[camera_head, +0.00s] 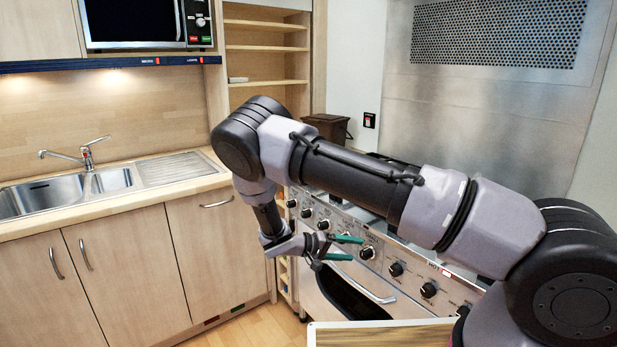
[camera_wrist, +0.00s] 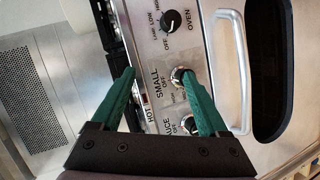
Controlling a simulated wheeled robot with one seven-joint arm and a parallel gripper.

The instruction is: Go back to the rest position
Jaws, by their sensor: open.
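My gripper (camera_head: 345,248) is in front of the range cooker's control panel (camera_head: 411,275) in the head view, with its green fingers apart and nothing between them. In the wrist view my gripper (camera_wrist: 165,85) is open, and the panel with its black knobs lies beyond the fingers. A knob (camera_wrist: 183,77) shows between and behind the fingertips, beside the right finger. I cannot tell whether a finger touches it. My arm crosses the head view and hides part of the cooker.
The oven handle (camera_head: 362,283) sticks out below the panel; it also shows in the wrist view (camera_wrist: 236,70). A wooden-topped surface (camera_head: 385,335) is at the bottom. A sink (camera_head: 45,195) and counter stand left. The floor (camera_head: 262,330) before the cabinets is clear.

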